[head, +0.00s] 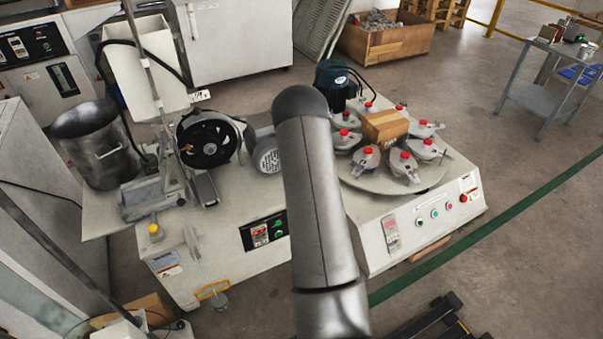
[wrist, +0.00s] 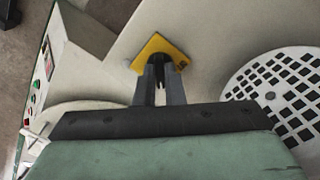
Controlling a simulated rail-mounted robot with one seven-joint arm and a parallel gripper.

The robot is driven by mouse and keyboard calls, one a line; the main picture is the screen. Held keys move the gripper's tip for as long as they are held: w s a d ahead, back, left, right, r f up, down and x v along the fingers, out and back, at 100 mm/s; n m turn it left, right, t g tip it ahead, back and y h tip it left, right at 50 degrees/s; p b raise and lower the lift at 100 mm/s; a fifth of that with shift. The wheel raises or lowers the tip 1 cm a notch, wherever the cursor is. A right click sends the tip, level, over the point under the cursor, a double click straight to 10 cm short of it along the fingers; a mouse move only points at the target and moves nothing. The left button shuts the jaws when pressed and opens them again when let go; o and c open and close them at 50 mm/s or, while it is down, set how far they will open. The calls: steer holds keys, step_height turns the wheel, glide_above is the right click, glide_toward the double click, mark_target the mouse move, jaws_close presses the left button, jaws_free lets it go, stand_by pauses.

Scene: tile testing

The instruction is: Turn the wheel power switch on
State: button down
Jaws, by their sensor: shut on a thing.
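In the wrist view my gripper (wrist: 160,88) has its two fingers close together, with the tips at a yellow square plate (wrist: 157,46) on a pale machine surface. The fingers are shut on a small part at the plate, which looks like the wheel power switch; the tips mostly hide it, so I cannot tell its setting. In the head view my arm covers the gripper and this plate. The head view shows a black wheel (head: 207,139) on the left machine.
A white disc with square holes (wrist: 283,92) lies right of the fingers. A button panel (wrist: 41,82) is at the left. In the head view, a round table (head: 372,181) carries several red-topped holders and a cardboard box (head: 385,127). A metal pot (head: 94,145) stands at the left.

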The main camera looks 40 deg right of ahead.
steer(key=c, duration=1.5)
jaws_free()
step_height(320, 180, up, 18)
steer(key=p, duration=0.3)
steer(key=shift+f, duration=0.25)
